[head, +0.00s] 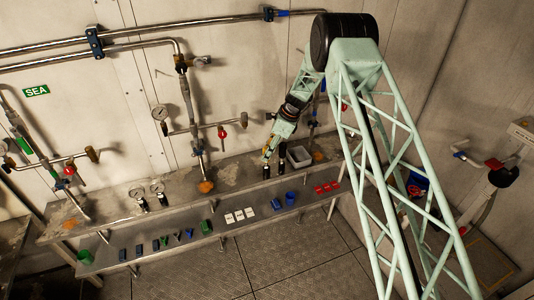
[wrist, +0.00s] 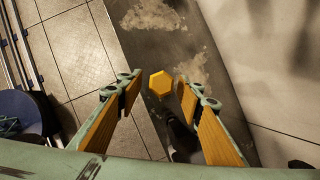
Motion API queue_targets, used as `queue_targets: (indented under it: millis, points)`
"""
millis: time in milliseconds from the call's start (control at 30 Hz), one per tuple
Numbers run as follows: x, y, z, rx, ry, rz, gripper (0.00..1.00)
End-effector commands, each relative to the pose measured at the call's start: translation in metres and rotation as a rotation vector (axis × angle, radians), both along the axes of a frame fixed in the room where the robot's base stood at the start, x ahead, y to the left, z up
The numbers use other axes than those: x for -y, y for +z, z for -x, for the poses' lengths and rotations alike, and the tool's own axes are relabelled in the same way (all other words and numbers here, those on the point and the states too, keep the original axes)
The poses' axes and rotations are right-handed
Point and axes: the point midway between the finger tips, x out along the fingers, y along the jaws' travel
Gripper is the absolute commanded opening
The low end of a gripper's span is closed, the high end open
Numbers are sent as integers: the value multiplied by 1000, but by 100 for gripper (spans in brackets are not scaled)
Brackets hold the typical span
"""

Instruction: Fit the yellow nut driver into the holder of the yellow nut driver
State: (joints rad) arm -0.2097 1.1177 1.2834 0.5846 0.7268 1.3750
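A yellow hexagonal piece (wrist: 161,84), seen end-on in the wrist view, appears to be the yellow nut driver. It shows between the fingertips of my gripper (wrist: 157,88), nearer the right one. The gripper's tan-padded fingers are spread, with a visible gap on the left of the piece; I see no grip on it. A dark shape below it is unclear. In the head view my gripper (head: 270,157) points down over the bench's right half, near black upright items (head: 281,168). I cannot identify the nut driver or its holder there.
The metal bench (head: 120,197) runs along the wall under pipes and valves. A grey bin (head: 299,156) stands just right of my gripper. The floor ahead is clear.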

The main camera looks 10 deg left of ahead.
Motion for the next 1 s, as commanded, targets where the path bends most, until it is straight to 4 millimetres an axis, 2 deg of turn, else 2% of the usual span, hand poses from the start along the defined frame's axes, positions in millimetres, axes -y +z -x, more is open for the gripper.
queue_targets:
  millis: [267, 800, 1000]
  points:
    - [6, 16, 0, 1, 0, 0, 34]
    - [33, 82, 1, 2, -1, -1, 34]
    - [41, 100, 1, 1, 1, 0, 34]
